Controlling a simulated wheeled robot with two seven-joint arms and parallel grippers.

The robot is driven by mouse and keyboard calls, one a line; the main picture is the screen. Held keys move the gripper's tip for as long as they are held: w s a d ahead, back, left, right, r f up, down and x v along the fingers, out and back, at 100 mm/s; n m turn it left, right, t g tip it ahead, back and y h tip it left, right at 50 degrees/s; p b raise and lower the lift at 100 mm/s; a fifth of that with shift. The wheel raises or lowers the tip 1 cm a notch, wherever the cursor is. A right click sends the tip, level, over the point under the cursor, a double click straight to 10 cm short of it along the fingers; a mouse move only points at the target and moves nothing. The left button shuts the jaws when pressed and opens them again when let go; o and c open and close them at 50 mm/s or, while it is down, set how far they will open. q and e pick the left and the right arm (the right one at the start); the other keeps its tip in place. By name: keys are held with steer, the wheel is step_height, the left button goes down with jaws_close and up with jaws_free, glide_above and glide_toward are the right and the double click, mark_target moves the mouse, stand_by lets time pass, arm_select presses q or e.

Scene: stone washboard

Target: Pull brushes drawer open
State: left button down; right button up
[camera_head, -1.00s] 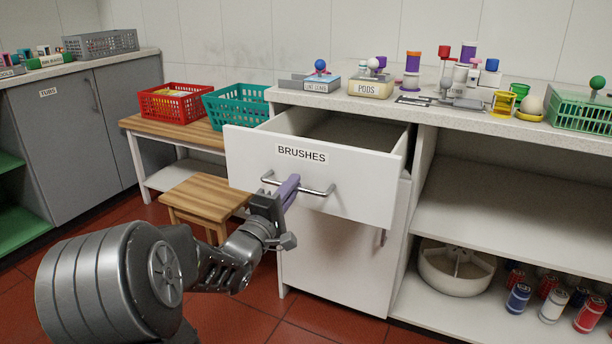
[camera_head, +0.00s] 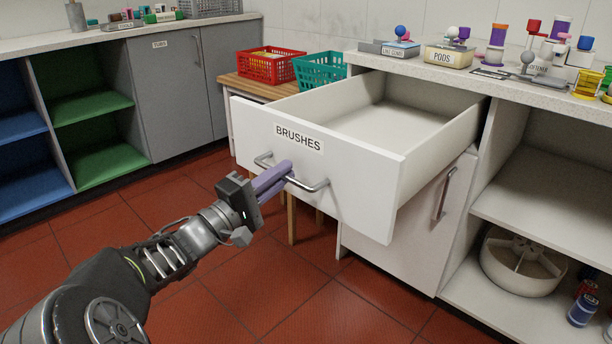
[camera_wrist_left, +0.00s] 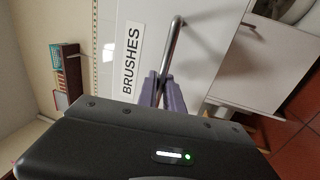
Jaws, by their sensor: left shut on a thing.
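The white brushes drawer (camera_head: 350,180) stands pulled well out of the counter, and the part of its inside that shows looks empty. Its front carries a BRUSHES label and a metal bar handle (camera_head: 314,188). My left gripper (camera_head: 286,170) is shut on the handle near its middle, with purple fingers around the bar. In the left wrist view the gripper's fingers (camera_wrist_left: 163,90) meet the handle (camera_wrist_left: 173,45) beside the label (camera_wrist_left: 131,58). My right gripper is not in view.
A wooden stool stands partly hidden under the drawer. A cupboard door (camera_head: 430,220) with its own handle is below the drawer. A red basket (camera_head: 268,68) and a teal basket (camera_head: 321,70) sit on a bench behind. Red floor tiles in front are clear.

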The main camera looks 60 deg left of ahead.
arm_select(q)
steer(key=shift+d, duration=0.1)
steer(key=c, duration=1.5)
jaws_free()
steer(key=shift+s, duration=0.1)
steer(key=p+v, duration=0.2)
steer(key=v, duration=0.5)
steer(key=shift+s+f, duration=0.15)
steer(key=shift+s, duration=0.2)
